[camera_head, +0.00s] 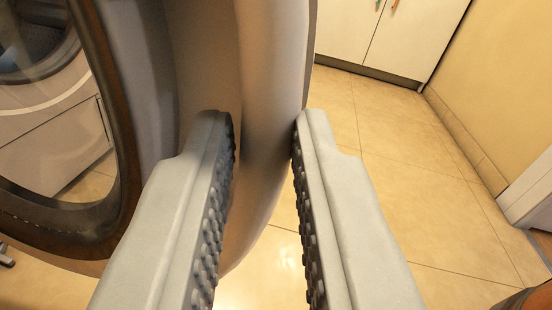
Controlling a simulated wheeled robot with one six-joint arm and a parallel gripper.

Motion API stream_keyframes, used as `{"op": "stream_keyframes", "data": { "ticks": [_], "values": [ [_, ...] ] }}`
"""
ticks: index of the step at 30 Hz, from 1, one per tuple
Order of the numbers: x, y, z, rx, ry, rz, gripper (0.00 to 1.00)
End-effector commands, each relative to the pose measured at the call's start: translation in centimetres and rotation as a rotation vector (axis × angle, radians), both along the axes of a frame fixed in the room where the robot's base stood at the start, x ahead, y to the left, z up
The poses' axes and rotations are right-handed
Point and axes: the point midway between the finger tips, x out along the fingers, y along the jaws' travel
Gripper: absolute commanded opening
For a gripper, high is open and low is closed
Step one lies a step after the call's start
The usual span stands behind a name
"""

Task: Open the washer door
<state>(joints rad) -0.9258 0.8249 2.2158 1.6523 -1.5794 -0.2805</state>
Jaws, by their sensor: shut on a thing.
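The washer door (270,65) fills the upper left and centre, a thick pale rounded rim around a dark ring and a glass pane (45,130). It stands edge-on to the camera with tiled floor beyond its outer edge. My gripper (264,125) has one grey ridged finger on each side of the rim and is shut on it. The right fingertip meets the outer edge; the left lies against the inner side. Through the glass a white machine front with a round opening shows. The door's hinge and latch are not visible.
White cabinets (410,35) stand at the back. A yellow wall (500,70) with a tiled skirting runs along the right. A white piece (532,192) juts in at the right edge, with an orange-brown object (530,300) below it. The tiled floor (420,180) between is clear.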

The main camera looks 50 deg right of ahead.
Motion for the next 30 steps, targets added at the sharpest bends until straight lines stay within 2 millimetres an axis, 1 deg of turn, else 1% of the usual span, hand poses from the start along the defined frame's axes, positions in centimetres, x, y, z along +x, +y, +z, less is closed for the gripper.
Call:
{"op": "stream_keyframes", "data": {
  "ticks": [1, 4, 18, 19, 21, 30],
  "values": [
    [0.33, 1.04, 0.24, 0.009, -0.008, 0.013, 0.0],
    [0.16, 1.48, 0.26, 0.01, -0.008, 0.013, 0.0],
    [0.04, 1.75, 0.31, 0.01, -0.009, 0.011, 0.0],
    [0.04, 1.75, 0.31, 0.01, -0.009, 0.011, 0.27],
    [0.0, 1.69, 0.28, 0.009, -0.008, 0.01, 0.39],
    [-0.41, 1.73, 0.15, 0.006, -0.005, 0.008, 0.39]
  ]
}}
